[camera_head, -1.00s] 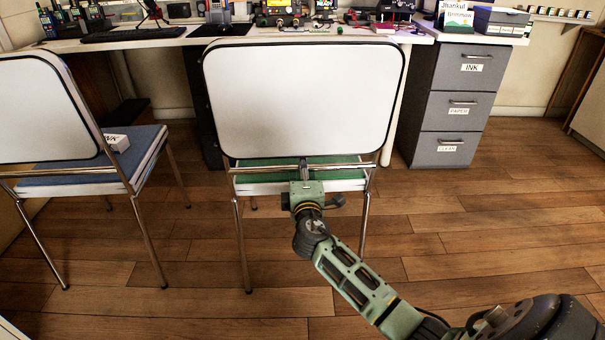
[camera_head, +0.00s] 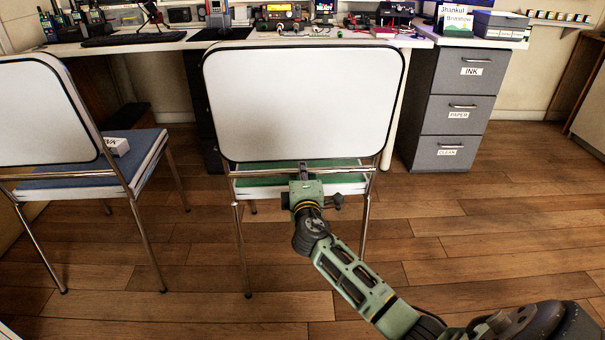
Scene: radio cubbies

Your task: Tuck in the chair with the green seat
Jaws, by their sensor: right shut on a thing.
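The chair with the green seat (camera_head: 260,180) stands in the middle with its back toward me. Its large white backrest (camera_head: 305,103) has a black rim and hides most of the seat. The chair faces the white desk (camera_head: 420,42), and the top of the backrest overlaps the desk's front edge in the picture. My right gripper (camera_head: 304,170) is at the metal crossbar under the backrest and is shut on it. The fingertips are partly hidden by the gripper body. My left gripper is not in view.
A second chair with a blue seat (camera_head: 70,178) stands on the left, with a small white box (camera_head: 116,146) on it. A grey drawer cabinet (camera_head: 452,115) stands right of the chair under the desk. Wooden floor (camera_head: 480,270) is clear at the right.

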